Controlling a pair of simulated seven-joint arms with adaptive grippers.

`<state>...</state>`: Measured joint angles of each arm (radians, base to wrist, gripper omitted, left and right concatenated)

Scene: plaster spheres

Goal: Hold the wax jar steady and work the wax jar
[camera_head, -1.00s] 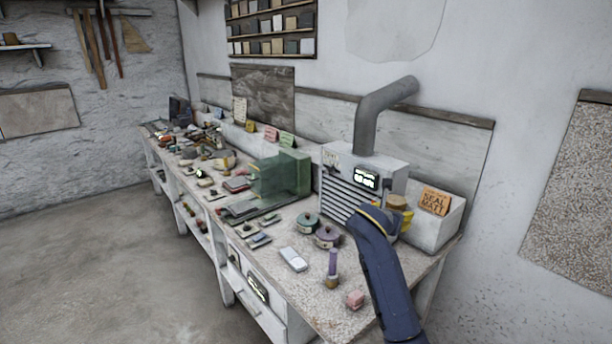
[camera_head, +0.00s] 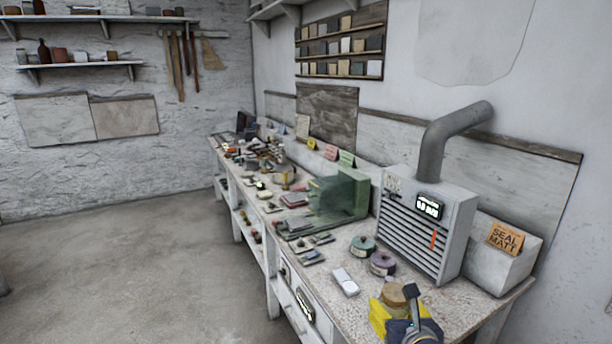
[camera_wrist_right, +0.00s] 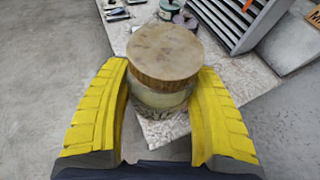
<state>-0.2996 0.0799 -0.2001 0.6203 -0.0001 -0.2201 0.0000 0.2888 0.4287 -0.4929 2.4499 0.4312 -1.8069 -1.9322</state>
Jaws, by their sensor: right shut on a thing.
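The wax jar (camera_head: 394,296) has a round brown lid and a pale glassy body. My right gripper (camera_head: 391,308), with yellow fingers, is shut on it near the bench's front right end. In the right wrist view the jar (camera_wrist_right: 162,100) stands between the two yellow fingers (camera_wrist_right: 160,88), its lid (camera_wrist_right: 165,50) facing the camera and seated on top. The fingers flank the jar's body, below the lid. The jar's underside is hidden. My left gripper is not in view.
A teal-lidded tin (camera_head: 362,246) and a purple-lidded tin (camera_head: 382,264) stand behind the jar. A white slab (camera_head: 346,281) lies to their left. A grey vented heater (camera_head: 425,225) with a pipe and a box with a "SEAL MATT" card (camera_head: 505,239) stand behind. Open floor lies left.

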